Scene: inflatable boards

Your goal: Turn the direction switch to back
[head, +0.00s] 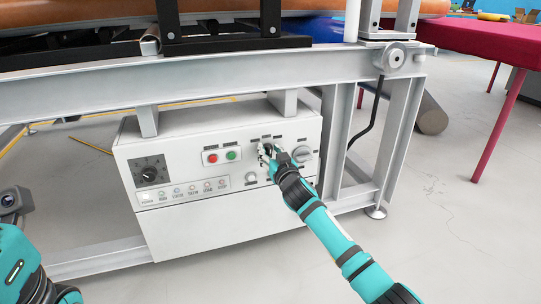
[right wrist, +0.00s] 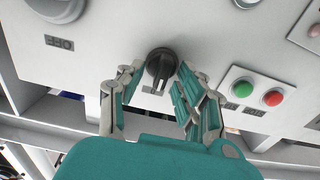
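The direction switch appears to be the black rotary knob (right wrist: 161,64) on the white control panel in the right wrist view. Its handle points roughly toward the bottom of that view; its label is not readable. My right gripper (right wrist: 160,72) is open, with one finger on each side of the knob and small gaps visible between fingertips and knob. In the head view the right gripper (head: 268,152) is at the panel's upper right part and largely hides the knob.
The control box (head: 220,222) hangs under a grey steel frame (head: 230,82). Green (head: 232,155) and red (head: 213,158) buttons sit left of my right gripper, a grey knob (head: 302,154) to its right. Floor in front is clear.

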